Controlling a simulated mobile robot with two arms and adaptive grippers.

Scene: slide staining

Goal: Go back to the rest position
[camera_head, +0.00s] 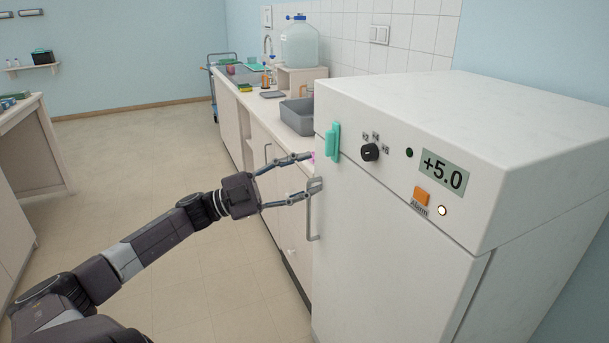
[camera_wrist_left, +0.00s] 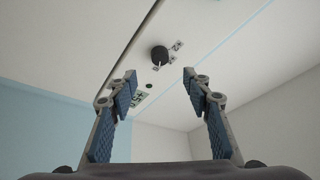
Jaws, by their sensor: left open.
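My left gripper (camera_head: 308,172) is open and empty in the head view. Its arm reaches in from the lower left, and the fingers point right toward the white fridge's (camera_head: 395,225) front left edge, near its grey handle (camera_head: 313,210). I cannot tell whether a fingertip touches the handle. In the left wrist view the two blue-padded fingers (camera_wrist_left: 163,82) stand wide apart with nothing between the pads. Beyond them shows the fridge's black knob (camera_wrist_left: 159,55). My right gripper is in neither view.
The fridge's panel has a teal clip (camera_head: 332,142), a black knob (camera_head: 370,152) and a "+5.0" display (camera_head: 444,172). A counter with a grey bin (camera_head: 297,117) and a large bottle (camera_head: 301,45) runs behind. Another bench (camera_head: 30,150) stands at far left. The floor (camera_head: 130,150) between is clear.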

